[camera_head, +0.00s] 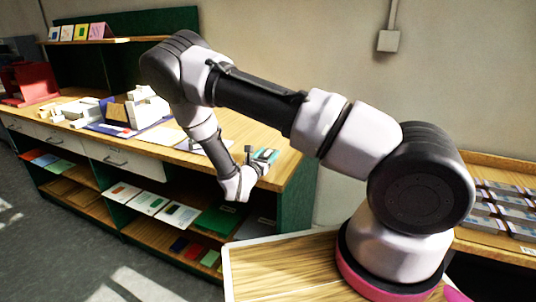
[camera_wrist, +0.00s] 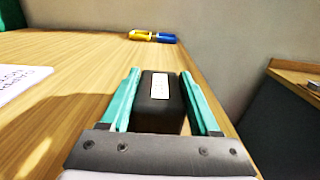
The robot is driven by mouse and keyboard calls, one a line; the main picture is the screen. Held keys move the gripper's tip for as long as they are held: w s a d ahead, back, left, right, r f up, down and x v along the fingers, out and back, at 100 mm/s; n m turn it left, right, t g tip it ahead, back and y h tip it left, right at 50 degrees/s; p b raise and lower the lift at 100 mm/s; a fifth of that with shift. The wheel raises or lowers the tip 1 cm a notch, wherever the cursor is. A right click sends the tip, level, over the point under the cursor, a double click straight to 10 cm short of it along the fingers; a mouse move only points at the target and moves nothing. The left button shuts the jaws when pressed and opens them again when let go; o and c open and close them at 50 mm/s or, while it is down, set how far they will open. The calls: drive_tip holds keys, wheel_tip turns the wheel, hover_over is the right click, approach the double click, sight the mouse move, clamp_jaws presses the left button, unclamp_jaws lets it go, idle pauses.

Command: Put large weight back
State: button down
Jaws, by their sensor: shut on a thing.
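A black block with a white label, which looks like the large weight (camera_wrist: 158,112), sits between the green fingers of my gripper (camera_wrist: 160,74) in the wrist view. My gripper is shut on it. In the head view my gripper (camera_head: 264,157) is at the right end of the long wooden table (camera_head: 285,165). The weight is too small to make out clearly there. In the wrist view the weight is over or on the wooden tabletop (camera_wrist: 85,65), near its right edge; I cannot tell whether it touches the wood.
A yellow and blue item (camera_wrist: 152,37) lies at the tabletop's far end by the wall. A white printed sheet (camera_wrist: 18,82) lies at left. White blocks (camera_head: 140,108) and a red stand (camera_head: 28,82) are farther left. A side shelf (camera_head: 500,205) holds grey stacks at right.

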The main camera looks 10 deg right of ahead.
drive_tip(key=shift+c, duration=0.6)
unclamp_jaws()
drive_tip(key=shift+f, duration=0.15)
